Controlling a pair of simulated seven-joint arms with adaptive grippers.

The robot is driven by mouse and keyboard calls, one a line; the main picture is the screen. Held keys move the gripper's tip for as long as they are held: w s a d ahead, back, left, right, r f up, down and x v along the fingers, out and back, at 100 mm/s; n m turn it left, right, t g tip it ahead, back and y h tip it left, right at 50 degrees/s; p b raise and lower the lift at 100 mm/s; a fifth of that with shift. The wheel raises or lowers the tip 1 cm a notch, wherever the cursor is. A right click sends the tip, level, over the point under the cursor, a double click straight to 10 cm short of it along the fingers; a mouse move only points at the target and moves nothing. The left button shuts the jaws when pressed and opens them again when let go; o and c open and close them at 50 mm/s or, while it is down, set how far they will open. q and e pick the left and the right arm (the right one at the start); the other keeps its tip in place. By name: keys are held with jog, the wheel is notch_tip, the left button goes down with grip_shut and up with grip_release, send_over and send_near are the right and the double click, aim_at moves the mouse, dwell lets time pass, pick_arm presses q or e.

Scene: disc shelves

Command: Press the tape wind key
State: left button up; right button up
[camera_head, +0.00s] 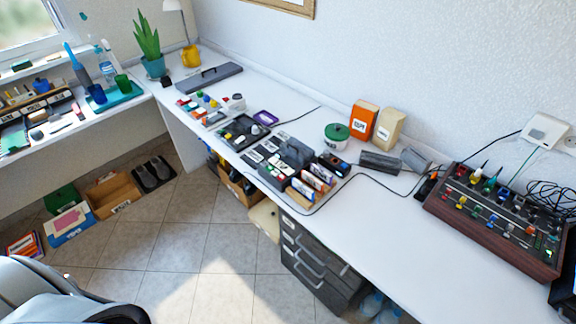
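Neither of my grippers shows in the head view. No key can be read as the tape wind key at this size. A dark device with small light and coloured keys (241,132) lies flat on the long white desk, left of the middle. Right of it stands a grey block-like device (293,154) with several small light pieces in front and at its left. A wooden-sided console (497,222) with rows of coloured knobs stands at the right end of the desk. Which of these bears the key, I cannot tell.
The white desk (378,228) has clear room between the grey device and the console. A green-lidded tub (336,136), an orange box (362,121) and a cream container (387,128) stand at the wall. Black cables cross the desk. Dark drawers (318,262) stand below.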

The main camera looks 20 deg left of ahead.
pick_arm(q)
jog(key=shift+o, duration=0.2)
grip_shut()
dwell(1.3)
